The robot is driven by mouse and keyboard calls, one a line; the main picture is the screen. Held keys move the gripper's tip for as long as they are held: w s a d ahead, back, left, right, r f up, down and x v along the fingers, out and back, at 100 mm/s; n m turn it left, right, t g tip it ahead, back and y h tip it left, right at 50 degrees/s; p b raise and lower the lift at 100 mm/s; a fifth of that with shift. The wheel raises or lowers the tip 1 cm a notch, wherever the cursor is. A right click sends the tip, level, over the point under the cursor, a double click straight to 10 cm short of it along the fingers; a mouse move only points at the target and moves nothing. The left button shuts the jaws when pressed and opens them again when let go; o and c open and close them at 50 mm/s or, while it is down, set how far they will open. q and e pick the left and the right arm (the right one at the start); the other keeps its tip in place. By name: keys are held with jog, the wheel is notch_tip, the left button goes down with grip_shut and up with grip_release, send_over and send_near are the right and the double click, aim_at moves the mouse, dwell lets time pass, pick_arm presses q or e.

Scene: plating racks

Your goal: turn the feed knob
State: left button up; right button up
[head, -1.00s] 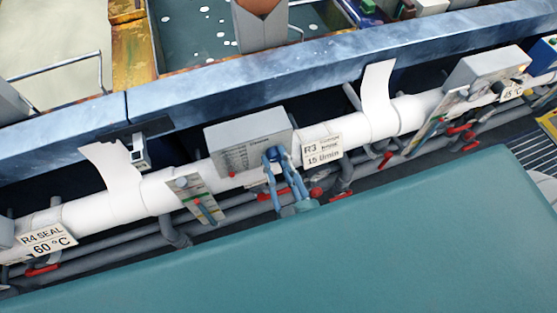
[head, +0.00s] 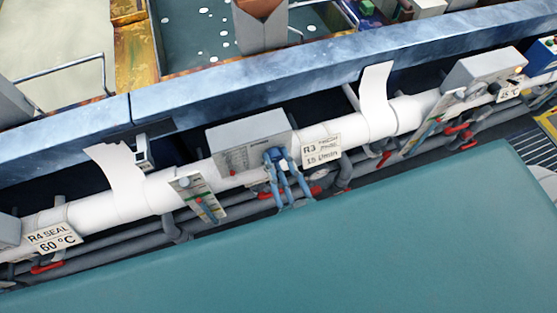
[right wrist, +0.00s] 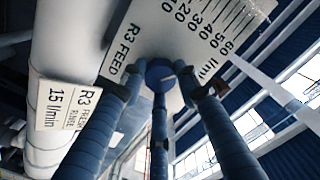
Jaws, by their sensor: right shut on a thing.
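The feed knob (right wrist: 160,73) is a round blue knob on the underside or face of a pale panel marked R3 FEED, with a scale (right wrist: 200,35) in l/min, in the right wrist view. My right gripper (right wrist: 158,84) has its blue fingers closed around the knob. In the head view my right gripper (head: 275,158) reaches up to the right end of the grey R3 box (head: 235,135), and its fingers hide the knob there. The knob's pointer cannot be made out. My left gripper is not in view.
A white sign reading R3 15 l/min (head: 321,152) hangs beside the box on a white pipe (head: 120,202). Grey pipes with red handles (head: 467,145) run below. A similar grey box (head: 483,68) stands at the right. A blue-grey beam (head: 200,88) runs behind.

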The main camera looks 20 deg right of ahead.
jog(key=shift+s+a+f, duration=0.1)
jog(key=shift+s+f, duration=0.05)
jog(key=shift+f, duration=0.2)
jog(key=o, duration=1.1)
jog(key=shift+o, duration=0.3)
jog(key=shift+r, duration=0.15)
jog(key=s, duration=1.2)
jog(key=shift+d, duration=0.2)
